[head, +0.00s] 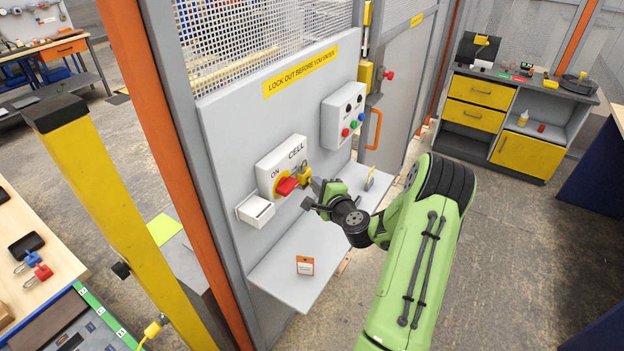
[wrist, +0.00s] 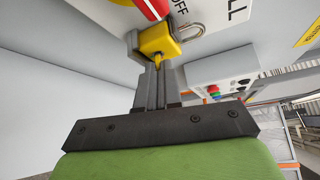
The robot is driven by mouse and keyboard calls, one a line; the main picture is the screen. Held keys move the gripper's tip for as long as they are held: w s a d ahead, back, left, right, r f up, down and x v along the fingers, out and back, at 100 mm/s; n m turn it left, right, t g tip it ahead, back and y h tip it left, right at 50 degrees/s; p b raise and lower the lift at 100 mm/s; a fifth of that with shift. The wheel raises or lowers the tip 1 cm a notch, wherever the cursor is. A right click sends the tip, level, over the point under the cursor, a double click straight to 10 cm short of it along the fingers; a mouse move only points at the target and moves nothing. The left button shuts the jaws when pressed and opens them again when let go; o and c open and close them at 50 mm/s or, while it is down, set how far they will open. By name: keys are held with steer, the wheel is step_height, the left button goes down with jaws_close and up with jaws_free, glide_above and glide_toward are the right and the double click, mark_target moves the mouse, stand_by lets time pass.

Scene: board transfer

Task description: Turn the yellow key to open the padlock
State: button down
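The yellow padlock (head: 304,175) hangs at the right of the red rotary handle (head: 286,187) on the white CELL switch box. In the wrist view the padlock body (wrist: 155,41) is at the top, with its grey shackle (wrist: 190,27) looping to the right. The yellow key (wrist: 158,63) sticks out of the padlock toward me. My gripper (head: 316,188) is right at the padlock. In the wrist view its fingers (wrist: 157,70) are close together with the key between their tips. Most of the key is hidden by the fingers.
A grey shelf (head: 290,281) with an orange-edged card (head: 305,265) lies below the box. A white holder (head: 255,210) is at the box's lower left, and a button box (head: 343,115) is at its upper right. A yellow post (head: 105,215) stands at left.

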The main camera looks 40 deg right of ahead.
steer(key=shift+r+m+g+p, duration=0.3)
steer(key=shift+m+p, duration=0.2)
steer(key=shift+p, duration=1.5)
steer(key=shift+m+y+p, duration=0.3)
steer(key=shift+y+p, duration=0.1)
steer(key=shift+p, duration=0.25)
steer(key=shift+d+f+m+g+y, duration=0.1)
steer(key=shift+m+g+y, duration=0.2)
steer(key=shift+m+g, duration=0.2)
steer(key=shift+w+d+m+g+y, duration=0.1)
steer(key=shift+d+m+g+y, duration=0.1)
steer(key=shift+m+g+y, duration=0.7)
